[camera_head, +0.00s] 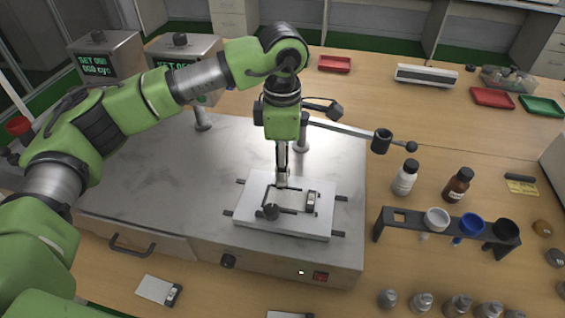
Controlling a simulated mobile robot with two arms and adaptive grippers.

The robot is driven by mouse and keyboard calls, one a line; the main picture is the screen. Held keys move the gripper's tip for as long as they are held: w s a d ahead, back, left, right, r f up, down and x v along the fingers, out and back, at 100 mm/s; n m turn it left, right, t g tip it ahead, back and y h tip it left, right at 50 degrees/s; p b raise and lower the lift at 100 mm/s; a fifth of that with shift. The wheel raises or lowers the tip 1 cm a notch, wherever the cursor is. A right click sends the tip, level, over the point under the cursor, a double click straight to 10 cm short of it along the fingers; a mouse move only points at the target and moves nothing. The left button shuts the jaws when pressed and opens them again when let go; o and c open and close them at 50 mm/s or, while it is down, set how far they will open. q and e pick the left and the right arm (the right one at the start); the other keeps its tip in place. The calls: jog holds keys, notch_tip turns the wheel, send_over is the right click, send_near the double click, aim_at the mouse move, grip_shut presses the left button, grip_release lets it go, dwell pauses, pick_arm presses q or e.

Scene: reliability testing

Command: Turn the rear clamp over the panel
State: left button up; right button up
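A pale panel (252,222) lies on the metal test bench, in a fixture with short dark bars sticking out at its sides. A thin dark bracket (290,210) with a black knob (271,212) lies over its front part. A small dark-and-white piece (311,199) stands at its right. My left gripper (283,183) points down at the rear edge of the panel. Its fingers look close together, but I cannot tell whether they are shut. The rear clamp cannot be made out clearly there; the gripper covers part of that area. My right gripper is not in view.
A grey lever (345,130) with black ends reaches right from behind my gripper, above the bench (150,180). To the right stand a white bottle (405,178), a brown bottle (457,186) and a dark rack (450,226) with cups. Small weights line the front right.

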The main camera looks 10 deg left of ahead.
pick_arm(q)
notch_tip(320, 180, up, 12)
dwell(0.6)
